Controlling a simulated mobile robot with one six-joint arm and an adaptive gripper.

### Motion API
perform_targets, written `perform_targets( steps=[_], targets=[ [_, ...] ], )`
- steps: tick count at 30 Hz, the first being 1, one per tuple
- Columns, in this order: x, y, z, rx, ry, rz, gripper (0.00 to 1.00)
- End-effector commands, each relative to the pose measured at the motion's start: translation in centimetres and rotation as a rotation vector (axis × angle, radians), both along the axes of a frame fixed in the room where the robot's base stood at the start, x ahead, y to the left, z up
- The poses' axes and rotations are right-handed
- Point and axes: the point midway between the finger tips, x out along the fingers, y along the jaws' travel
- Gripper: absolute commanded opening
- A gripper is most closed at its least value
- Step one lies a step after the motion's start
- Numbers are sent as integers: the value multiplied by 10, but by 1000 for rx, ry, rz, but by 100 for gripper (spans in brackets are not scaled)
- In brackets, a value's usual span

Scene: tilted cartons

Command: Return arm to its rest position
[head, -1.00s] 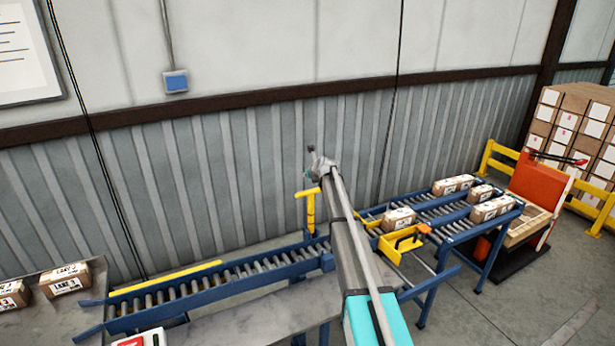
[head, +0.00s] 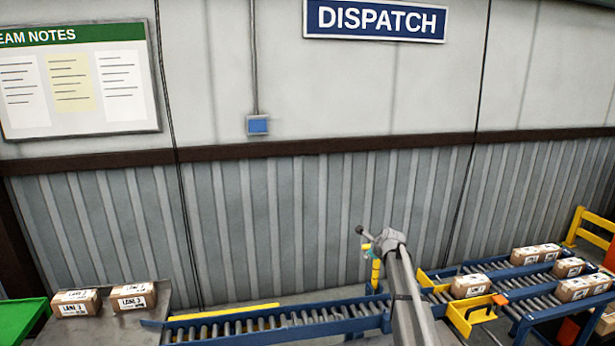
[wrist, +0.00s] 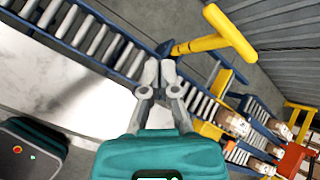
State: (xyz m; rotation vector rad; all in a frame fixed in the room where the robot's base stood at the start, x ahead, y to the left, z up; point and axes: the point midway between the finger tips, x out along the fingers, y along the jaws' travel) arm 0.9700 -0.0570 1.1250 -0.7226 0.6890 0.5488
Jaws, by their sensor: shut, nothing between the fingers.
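My gripper (wrist: 160,74) shows in the wrist view with its two fingers together, shut and empty. It hangs above the grey table and the blue roller conveyor (wrist: 105,45), apart from any carton. In the head view my arm reaches up from the bottom edge, right of centre, in front of the conveyor (head: 290,320). The fingers are hard to make out there. Two cartons marked LANE 3, one at the far left (head: 76,302) and one beside it (head: 133,296), sit on the grey table.
A yellow T-shaped post (wrist: 215,40) stands close to my gripper. Several cartons, one near the yellow gate (head: 468,286), rest on the roller lanes at right. A green bin (head: 20,318) is at far left. The corrugated wall (head: 260,230) stands behind.

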Motion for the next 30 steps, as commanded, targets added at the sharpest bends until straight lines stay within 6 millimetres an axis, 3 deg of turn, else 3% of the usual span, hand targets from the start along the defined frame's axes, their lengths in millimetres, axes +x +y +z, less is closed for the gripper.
perform_targets(
  steps=[1, 12, 30],
  targets=[
    [-22, 7, -7, -53, 10, 62, 0],
    [-133, 35, -39, -420, 74, 564, 0],
    [-321, 57, -79, -821, 151, 1462, 0]
  ],
)
